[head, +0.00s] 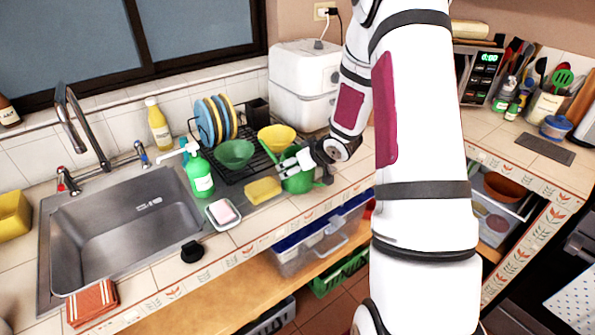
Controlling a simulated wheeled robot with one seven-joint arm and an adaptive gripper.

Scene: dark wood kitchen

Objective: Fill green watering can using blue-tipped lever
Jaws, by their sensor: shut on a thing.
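The blue-tipped lever (141,151) is on the right of the tap, behind the sink. The curved metal faucet (72,112) rises at the back left of the sink (125,235). The sink basin looks empty, and no water stream shows.
A red-tipped lever (64,181) is at the left. Between can and sink stand a green soap bottle (200,177), yellow sponge (263,190), soap dish (223,214) and dish rack (254,163) with bowls and plates. A black stopper (192,252) lies at the sink's front edge.

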